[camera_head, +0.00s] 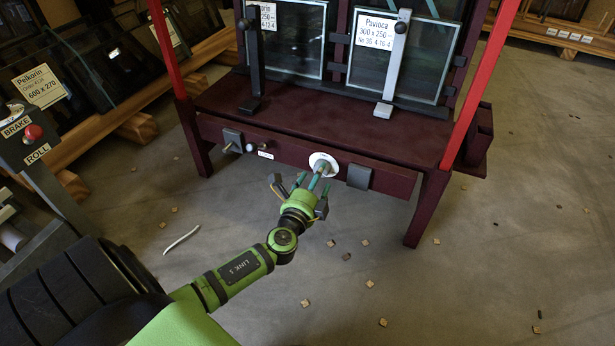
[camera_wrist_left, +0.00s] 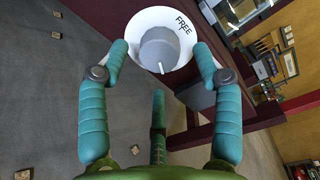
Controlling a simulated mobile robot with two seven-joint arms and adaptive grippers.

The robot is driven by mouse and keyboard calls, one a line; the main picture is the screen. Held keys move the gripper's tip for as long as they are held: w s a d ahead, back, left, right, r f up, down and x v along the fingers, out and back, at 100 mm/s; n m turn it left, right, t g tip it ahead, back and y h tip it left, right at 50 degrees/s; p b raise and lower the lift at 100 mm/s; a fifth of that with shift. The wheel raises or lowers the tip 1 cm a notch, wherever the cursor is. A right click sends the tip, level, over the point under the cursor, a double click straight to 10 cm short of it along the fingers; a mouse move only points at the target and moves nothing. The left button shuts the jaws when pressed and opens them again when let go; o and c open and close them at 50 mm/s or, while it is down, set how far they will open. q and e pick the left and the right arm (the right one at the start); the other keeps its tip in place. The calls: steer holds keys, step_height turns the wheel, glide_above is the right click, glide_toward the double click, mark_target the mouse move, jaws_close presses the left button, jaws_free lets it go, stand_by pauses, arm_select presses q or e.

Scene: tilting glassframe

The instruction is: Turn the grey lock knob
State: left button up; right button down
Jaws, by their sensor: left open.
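The grey lock knob (camera_wrist_left: 160,50) sits on a round white dial (camera_wrist_left: 138,22) marked FREE at its upper right. A pale pointer line on the knob points down in the left wrist view, away from the FREE mark. In the head view the dial (camera_head: 323,160) is on the front rail of the dark red frame, and my fingers partly cover the knob. My left gripper (camera_head: 310,180) is open in front of it. In the left wrist view its teal fingertips (camera_wrist_left: 160,48) stand either side of the knob; I cannot tell whether they touch it. My right gripper is not in view.
The frame (camera_head: 280,125) holds glass panes behind two upright bars. A BRAKE/ROLL control post (camera_head: 35,145) stands at left. Small chips litter the open floor.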

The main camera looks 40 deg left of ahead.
arm_select(q)
steer(key=v, duration=0.9)
steer(key=shift+s, duration=0.25)
steer(key=shift+d+r, duration=0.15)
